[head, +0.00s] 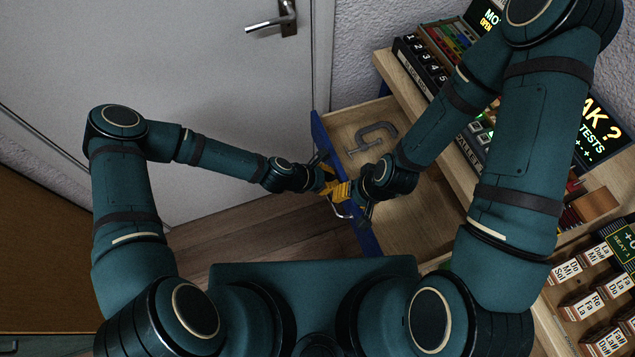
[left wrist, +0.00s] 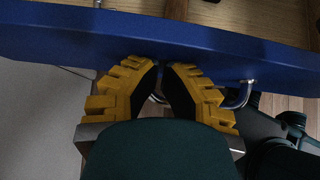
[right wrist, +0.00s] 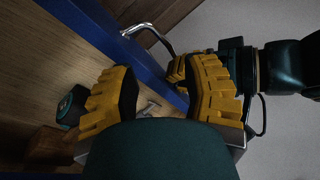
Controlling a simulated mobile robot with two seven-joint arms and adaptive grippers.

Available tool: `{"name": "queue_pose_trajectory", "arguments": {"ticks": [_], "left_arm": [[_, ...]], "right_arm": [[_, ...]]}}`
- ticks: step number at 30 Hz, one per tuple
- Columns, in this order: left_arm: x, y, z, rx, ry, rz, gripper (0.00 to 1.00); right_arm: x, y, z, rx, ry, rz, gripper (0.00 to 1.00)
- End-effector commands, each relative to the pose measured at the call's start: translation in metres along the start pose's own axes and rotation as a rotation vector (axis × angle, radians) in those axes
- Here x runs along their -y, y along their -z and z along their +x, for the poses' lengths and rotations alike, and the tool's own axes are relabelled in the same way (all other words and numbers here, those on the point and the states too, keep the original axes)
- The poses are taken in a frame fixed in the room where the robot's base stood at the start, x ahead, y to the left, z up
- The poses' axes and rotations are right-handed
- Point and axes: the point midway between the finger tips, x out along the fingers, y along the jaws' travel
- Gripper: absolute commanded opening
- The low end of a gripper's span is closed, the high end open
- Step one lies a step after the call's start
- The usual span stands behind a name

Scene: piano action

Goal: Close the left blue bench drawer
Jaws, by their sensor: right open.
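The left bench drawer stands pulled out, with its blue front (head: 345,195) facing left and its wooden inside showing. A grey C-clamp (head: 371,138) lies in it. The drawer's metal handle (left wrist: 243,95) is on the outer face of the front. My left gripper (head: 329,183) is at the outer face by the handle, its fingertips close together; the handle is partly hidden behind its fingers. My right gripper (right wrist: 163,68) is open at the front's top edge, one finger over the drawer's inside and the other toward the outer side. Both wrists hide part of the front.
The bench top (head: 400,80) with number blocks and signs lies to the right, above the drawer. A light door (head: 220,100) with a metal lever stands behind on the left. Wooden floor (head: 265,235) is free left of the drawer.

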Motion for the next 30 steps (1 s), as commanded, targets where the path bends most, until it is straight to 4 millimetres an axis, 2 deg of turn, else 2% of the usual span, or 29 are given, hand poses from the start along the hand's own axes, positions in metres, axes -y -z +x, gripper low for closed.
{"name": "queue_pose_trajectory", "arguments": {"ticks": [9, 18, 24, 30], "left_arm": [[0.002, -0.059, 0.068, 0.002, 0.002, 0.006, 0.00], [0.001, -0.110, 0.125, 0.002, 0.000, 0.005, 0.00], [0.001, -0.135, 0.151, 0.001, 0.000, 0.005, 0.00], [0.001, -0.148, 0.165, 0.001, 0.000, 0.002, 0.00]], "right_arm": [[-0.004, -0.004, 0.009, 0.008, 0.001, -0.002, 0.47], [-0.008, -0.008, 0.021, 0.017, 0.002, -0.005, 0.47], [-0.011, -0.007, 0.028, 0.013, 0.002, -0.006, 0.47], [-0.012, -0.007, 0.032, 0.010, 0.001, -0.006, 0.47]]}}
